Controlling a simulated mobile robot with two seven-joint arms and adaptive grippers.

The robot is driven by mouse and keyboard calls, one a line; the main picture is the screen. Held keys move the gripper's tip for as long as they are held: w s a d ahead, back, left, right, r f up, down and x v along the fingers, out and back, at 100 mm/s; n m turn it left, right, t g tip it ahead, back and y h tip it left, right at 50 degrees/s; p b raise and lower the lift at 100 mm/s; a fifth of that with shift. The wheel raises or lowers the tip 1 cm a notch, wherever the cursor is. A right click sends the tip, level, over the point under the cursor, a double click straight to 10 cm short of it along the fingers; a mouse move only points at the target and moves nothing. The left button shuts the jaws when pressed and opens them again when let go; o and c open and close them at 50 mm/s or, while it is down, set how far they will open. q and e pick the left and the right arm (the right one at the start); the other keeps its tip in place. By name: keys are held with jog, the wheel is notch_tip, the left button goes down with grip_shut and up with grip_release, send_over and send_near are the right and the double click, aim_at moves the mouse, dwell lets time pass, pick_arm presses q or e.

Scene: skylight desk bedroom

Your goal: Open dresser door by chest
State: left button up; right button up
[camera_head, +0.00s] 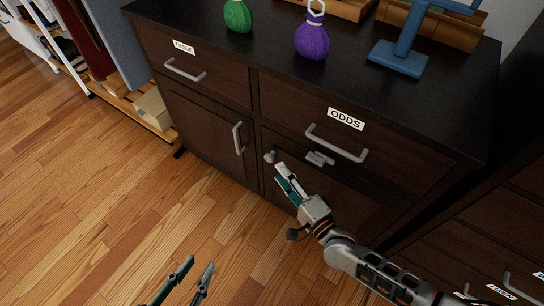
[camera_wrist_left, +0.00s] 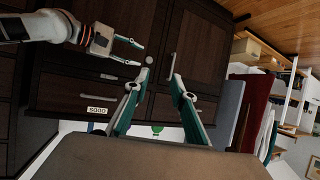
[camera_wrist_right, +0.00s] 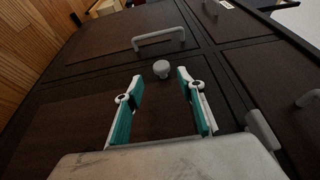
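The dark dresser (camera_head: 210,135) has labelled drawers above and two doors below. The left door (camera_head: 203,125) has a vertical bar handle (camera_head: 238,138); the right door (camera_head: 330,200) has a round grey knob (camera_head: 270,157). Both doors look closed. My right gripper (camera_head: 282,172) is open just in front of the knob. In the right wrist view the knob (camera_wrist_right: 161,69) sits ahead, centred between the open fingertips (camera_wrist_right: 160,76), apparently not gripped. My left gripper (camera_head: 199,267) is open and empty above the floor, away from the dresser; its fingers also show in the left wrist view (camera_wrist_left: 161,77).
The ODDS drawer handle (camera_head: 336,148) and a grey latch-like piece (camera_head: 320,158) are close to my right gripper. A green bag (camera_head: 238,16), purple bag (camera_head: 312,38) and blue stand (camera_head: 398,60) are on top. Another drawer unit (camera_head: 480,235) stands right. The left floor is clear.

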aim_at(269, 161)
jog(key=b+x, duration=0.1)
jog(key=x, duration=0.5)
jog(key=shift+w+a, duration=0.2)
jog(key=shift+w, duration=0.1)
jog(key=shift+w+a+r, duration=0.15)
jog(key=shift+w+a, duration=0.05)
jog(key=shift+w, duration=0.2)
jog(key=shift+c, duration=0.4)
grip_shut()
